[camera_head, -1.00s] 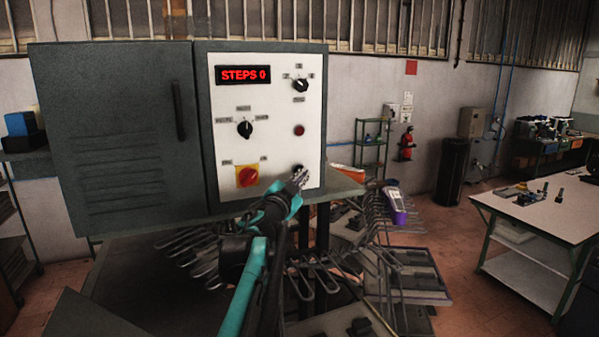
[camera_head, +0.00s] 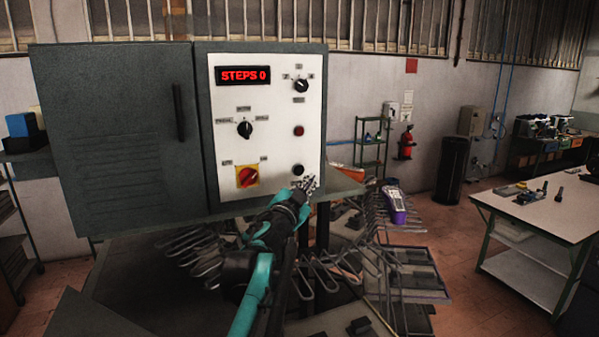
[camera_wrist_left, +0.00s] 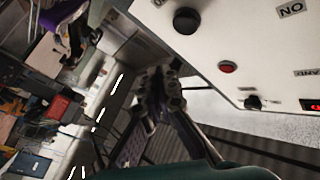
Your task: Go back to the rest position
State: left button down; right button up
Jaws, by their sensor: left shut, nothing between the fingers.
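My left gripper (camera_head: 308,184) is shut and empty, in front of the lower right corner of the white control panel (camera_head: 225,120). Its tip shows just below and right of the black push button (camera_head: 297,170); I cannot tell from the head view how far it is from the panel. In the left wrist view the shut fingers (camera_wrist_left: 160,85) point away, with the panel and its black button (camera_wrist_left: 187,20) at the upper right, apart from the fingers. My right gripper is in neither view.
The panel also has a red button (camera_head: 299,131), a red-yellow switch (camera_head: 247,176), two black knobs and a display reading "STEPS 0" (camera_head: 243,75). Metal racks (camera_head: 390,230) stand below right, with a purple-and-white item (camera_head: 394,205). A worktable (camera_head: 540,210) stands at the right.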

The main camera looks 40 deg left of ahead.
pick_arm(q)
jog(key=s+d+f+n+g+h, duration=0.15)
jog(key=s+d+f+g, duration=0.25)
jog(key=s+d+f, duration=0.6)
jog(key=s+d+f+n+g+h, duration=0.1)
jog(key=s+d+f+g+h, duration=0.3)
jog(key=d+f, duration=0.85)
jog(key=s+d+f+n+g+h, duration=0.1)
jog(key=s+d+f+g, duration=0.3)
jog(key=s+d+f, duration=0.7)
notch_tip(320, 180, down, 30)
jog(key=w+a+b, duration=0.2)
jog(key=b, duration=2.6)
jog(key=shift+w+a+y+b, duration=0.15)
jog(key=shift+a+y+b, duration=0.05)
jog(key=shift+y+b, duration=0.15)
jog(key=shift+n, duration=0.25)
